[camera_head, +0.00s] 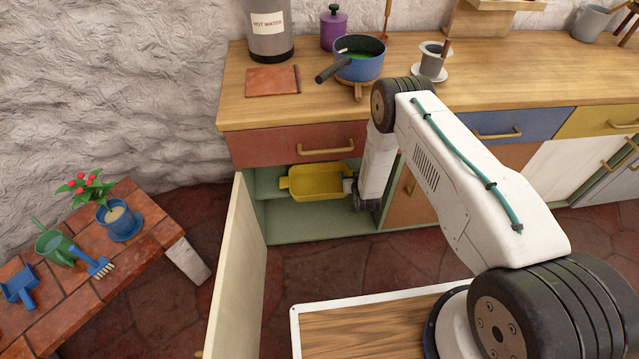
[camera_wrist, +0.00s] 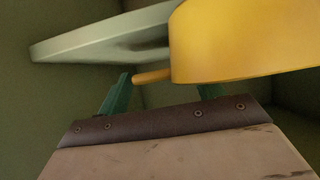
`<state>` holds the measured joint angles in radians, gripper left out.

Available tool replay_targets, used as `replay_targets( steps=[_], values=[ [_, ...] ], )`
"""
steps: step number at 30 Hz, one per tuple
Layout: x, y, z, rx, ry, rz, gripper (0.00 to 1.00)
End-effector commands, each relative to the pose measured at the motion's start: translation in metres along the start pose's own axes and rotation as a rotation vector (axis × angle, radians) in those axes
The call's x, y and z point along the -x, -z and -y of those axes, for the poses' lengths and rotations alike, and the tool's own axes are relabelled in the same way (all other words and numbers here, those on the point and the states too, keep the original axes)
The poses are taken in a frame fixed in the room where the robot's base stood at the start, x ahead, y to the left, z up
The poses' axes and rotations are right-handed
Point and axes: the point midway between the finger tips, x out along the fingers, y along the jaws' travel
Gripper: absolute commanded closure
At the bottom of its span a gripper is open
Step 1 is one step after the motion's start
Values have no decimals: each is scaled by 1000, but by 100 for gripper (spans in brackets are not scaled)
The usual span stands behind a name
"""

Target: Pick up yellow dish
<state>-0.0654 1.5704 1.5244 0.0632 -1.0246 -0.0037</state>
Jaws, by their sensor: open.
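The yellow dish (camera_head: 318,182) is inside the open green cabinet under the counter, with a handle at each end. My gripper (camera_head: 350,187) reaches into the cabinet at the dish's right end. In the wrist view the dish (camera_wrist: 245,42) fills the upper right, and its stubby handle (camera_wrist: 152,76) points left. My gripper (camera_wrist: 158,92) shows two green fingers, spread apart, with the handle showing in the gap between them. I cannot tell whether either finger touches it. The right finger is partly hidden below the dish.
The cabinet door (camera_head: 236,270) stands open on the left. A red drawer (camera_head: 290,146) is above the opening. A pale green edge (camera_wrist: 100,42) lies beside the dish in the wrist view. A blue pot (camera_head: 360,62) stands on the counter. A brick bench (camera_head: 165,238) is at left.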

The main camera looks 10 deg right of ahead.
Motion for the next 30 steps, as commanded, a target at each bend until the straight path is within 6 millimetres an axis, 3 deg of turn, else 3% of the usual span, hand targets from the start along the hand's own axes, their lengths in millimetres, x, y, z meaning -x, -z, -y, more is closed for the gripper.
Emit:
replay_targets(
  steps=[3, 10, 18, 30],
  values=[
    [-10, 0, -2, -1, -2, -1, 33],
    [-11, 0, -3, -2, -4, 0, 33],
    [-11, 0, -3, -2, -3, 0, 100],
    [-8, 6, -3, -2, -3, -1, 100]
  ],
)
